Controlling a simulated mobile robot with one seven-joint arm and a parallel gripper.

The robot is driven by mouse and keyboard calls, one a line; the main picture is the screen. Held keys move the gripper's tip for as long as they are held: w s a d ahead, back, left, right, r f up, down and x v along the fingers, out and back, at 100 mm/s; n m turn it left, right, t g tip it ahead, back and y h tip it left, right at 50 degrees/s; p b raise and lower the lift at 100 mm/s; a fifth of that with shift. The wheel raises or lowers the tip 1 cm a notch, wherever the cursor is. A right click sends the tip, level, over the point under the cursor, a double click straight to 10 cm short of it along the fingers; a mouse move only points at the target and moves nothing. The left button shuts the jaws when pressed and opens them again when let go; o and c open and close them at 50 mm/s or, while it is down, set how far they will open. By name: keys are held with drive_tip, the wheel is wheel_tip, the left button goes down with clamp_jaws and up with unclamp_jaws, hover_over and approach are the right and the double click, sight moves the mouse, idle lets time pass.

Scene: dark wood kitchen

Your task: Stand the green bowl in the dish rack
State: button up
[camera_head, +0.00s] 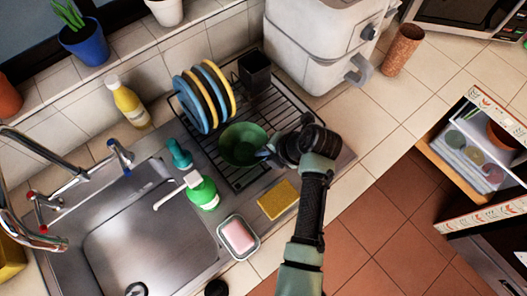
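The green bowl (242,144) is at the dish rack (275,103), in front of the standing plates, with its hollow side facing up toward the camera. My gripper (268,150) is at the bowl's right rim, coming in from the right. Its fingertips are small and partly hidden by my wrist, so I cannot tell whether they are shut on the rim. I also cannot tell whether the bowl rests on the rack wires or is held just above them. Several blue and yellow plates (204,96) stand upright in the rack's left part.
A black cup (254,71) stands at the rack's back. A green soap bottle (202,190), yellow sponge (278,200) and pink soap dish (239,238) are in front. The sink (150,235) is left. A white appliance (318,45) stands behind right. An open drawer (480,150) is far right.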

drive_tip(key=o, duration=0.4)
drive_tip(key=b+v, duration=0.2)
drive_tip(key=v, duration=1)
drive_tip(key=w+r+m+t+h, duration=0.3)
drive_tip(key=w+r+m+t, duration=0.6)
drive_tip(key=r, duration=0.5)
drive_tip(key=w+a+r+m+t+h, duration=0.1)
drive_tip(key=w+r+m+t, duration=0.15)
drive_tip(key=r, duration=0.55)
drive_tip(key=w+a+r+m+t, duration=0.1)
drive_tip(key=r+m, duration=0.3)
drive_tip(key=r, duration=0.3)
drive_tip(key=s+a+r+m+t, duration=0.1)
drive_tip(key=s+r+m+t, duration=0.2)
drive_tip(key=r, duration=0.6)
drive_tip(key=s+a+r+m+t, duration=0.2)
drive_tip(key=s+r+m+t, duration=0.2)
drive_tip(key=r, duration=0.5)
drive_tip(key=s+a+r+m+t+h, duration=0.1)
drive_tip(key=s+r+m+t, duration=0.3)
drive_tip(key=s+r+m, duration=0.2)
drive_tip(key=shift+s+a+r+m, duration=0.1)
drive_tip(key=shift+s+r, duration=0.25)
drive_tip(key=shift+r, duration=0.35)
drive_tip(key=shift+s+a+r+m, duration=0.1)
drive_tip(key=shift+s+r, duration=0.3)
drive_tip(key=shift+r, duration=0.25)
drive_tip(key=shift+s+a+r+m, duration=0.1)
drive_tip(key=shift+s+r, duration=0.25)
drive_tip(key=shift+r, duration=0.35)
